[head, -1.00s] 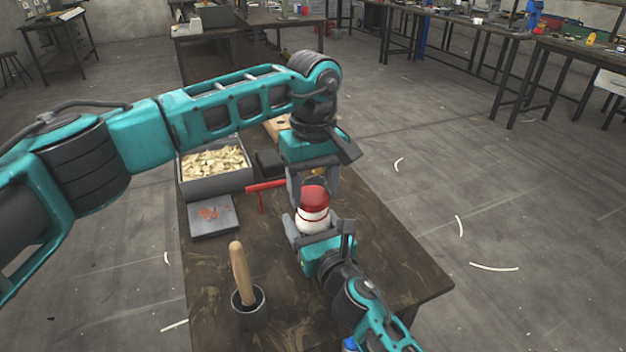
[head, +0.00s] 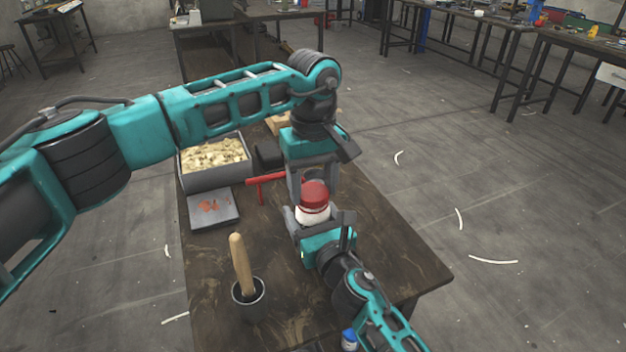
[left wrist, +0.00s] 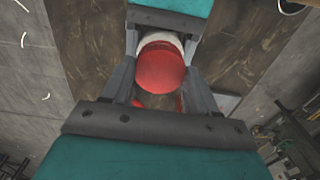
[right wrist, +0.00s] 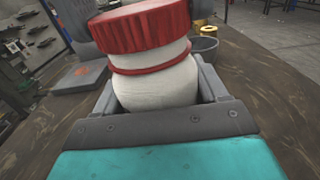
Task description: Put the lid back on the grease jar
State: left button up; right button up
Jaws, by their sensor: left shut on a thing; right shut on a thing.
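The red lid (head: 314,193) is right above the white grease jar (head: 313,216) in the head view. My left gripper (head: 312,183) reaches down from above, shut on the lid, which also shows in the left wrist view (left wrist: 162,68). My right gripper (head: 320,222) is shut around the jar body and holds it roughly upright. In the right wrist view the lid (right wrist: 140,26) is over the jar (right wrist: 158,86), with a strip of white neck between it and the jar's red ring. I cannot tell whether the lid touches the rim.
A dark pot (head: 248,294) with a wooden handle (head: 241,263) stands at the front left of the table. A grey bin (head: 196,182) of pale pieces, a grey tray (head: 214,222) and a red tool (head: 266,180) are behind. The table's right side (head: 400,265) is clear.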

pick_arm(q)
jog(key=shift+f, duration=0.15)
pick_arm(e)
grip_shut()
pick_arm(q)
jog(key=m, duration=0.5)
jog(key=shift+m, duration=0.4)
jog(key=m, duration=0.7)
jog(key=o, duration=1)
jog(key=shift+r, duration=2.25)
